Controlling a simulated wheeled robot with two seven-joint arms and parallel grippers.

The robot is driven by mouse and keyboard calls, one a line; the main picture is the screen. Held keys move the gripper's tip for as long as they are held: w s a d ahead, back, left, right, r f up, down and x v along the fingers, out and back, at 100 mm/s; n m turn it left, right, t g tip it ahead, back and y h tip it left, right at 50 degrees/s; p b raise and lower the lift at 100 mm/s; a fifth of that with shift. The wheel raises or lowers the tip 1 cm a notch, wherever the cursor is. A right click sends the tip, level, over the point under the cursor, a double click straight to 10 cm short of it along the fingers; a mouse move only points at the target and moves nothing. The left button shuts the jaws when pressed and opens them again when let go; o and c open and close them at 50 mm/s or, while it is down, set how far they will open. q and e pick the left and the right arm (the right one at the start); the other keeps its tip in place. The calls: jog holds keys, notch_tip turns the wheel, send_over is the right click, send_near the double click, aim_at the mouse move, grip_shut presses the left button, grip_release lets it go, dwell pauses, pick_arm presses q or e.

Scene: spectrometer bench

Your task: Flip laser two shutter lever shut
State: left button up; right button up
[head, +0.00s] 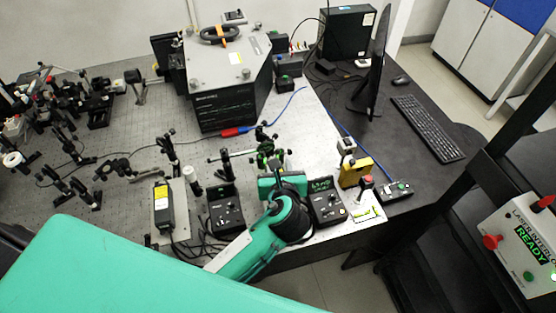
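My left arm comes in from the lower left, and its black wrist and green hand (283,188) are over the front of the optical bench (330,130). The fingertips are hard to make out against the green-and-black mount (268,150) just beyond. I cannot tell if they are open or touching anything. A black control box (225,210) stands left of the hand, and another with a green display (326,203) stands right of it. A black laser head with a yellow label (163,204) lies further left on a metal plate. No shutter lever can be made out clearly. My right gripper is not in view.
A large dark instrument (228,85) stands at the back. Several optics mounts crowd the left. A monitor (373,65), keyboard (428,128) and laser interlock box (525,245) are further right.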

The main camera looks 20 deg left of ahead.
pick_arm(q)
jog(key=b+v, duration=0.1)
jog(key=v, duration=0.8)
jog(key=shift+b, duration=0.4)
